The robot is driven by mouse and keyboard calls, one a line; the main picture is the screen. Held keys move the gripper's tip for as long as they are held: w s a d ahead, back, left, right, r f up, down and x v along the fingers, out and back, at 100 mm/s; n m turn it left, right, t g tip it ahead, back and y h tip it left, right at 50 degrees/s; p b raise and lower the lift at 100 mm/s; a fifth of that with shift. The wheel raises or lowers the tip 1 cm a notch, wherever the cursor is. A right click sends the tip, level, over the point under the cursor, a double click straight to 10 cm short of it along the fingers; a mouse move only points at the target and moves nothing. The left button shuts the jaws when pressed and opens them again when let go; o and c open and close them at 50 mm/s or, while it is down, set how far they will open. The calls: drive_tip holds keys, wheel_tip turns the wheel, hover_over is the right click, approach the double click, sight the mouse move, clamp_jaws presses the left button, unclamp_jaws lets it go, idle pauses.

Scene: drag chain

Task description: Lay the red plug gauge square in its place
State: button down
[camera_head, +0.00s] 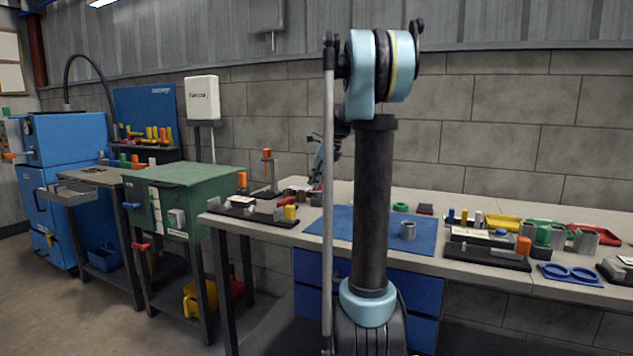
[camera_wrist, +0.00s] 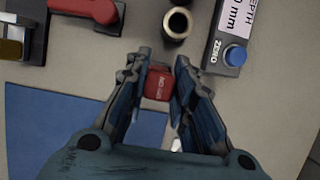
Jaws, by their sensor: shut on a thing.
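In the wrist view the red plug gauge (camera_wrist: 158,84) shows as a red block with white lettering that looks like "NO-GO". It sits between the two fingers of my gripper (camera_wrist: 161,62), which is shut on it. A small pale bit (camera_wrist: 176,145) shows further down beside the right finger; I cannot tell if it belongs to the gauge. The rest of the gauge is hidden by the fingers and palm. In the head view my gripper (camera_head: 317,178) is over the back of the bench, partly behind my arm, and the gauge cannot be made out there.
In the wrist view a blue mat (camera_wrist: 40,125) lies lower left. A red handle (camera_wrist: 95,9) on a dark base is upper left. A dark ringed cylinder (camera_wrist: 177,24) and a depth gauge with a blue button (camera_wrist: 235,56) stand ahead. Bare bench (camera_wrist: 275,110) is at right.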

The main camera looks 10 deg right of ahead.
drive_tip(key=shift+f, duration=1.45)
idle(0.8)
drive_tip(key=c, duration=1.3)
unclamp_jaws()
drive_tip(key=v, duration=1.2)
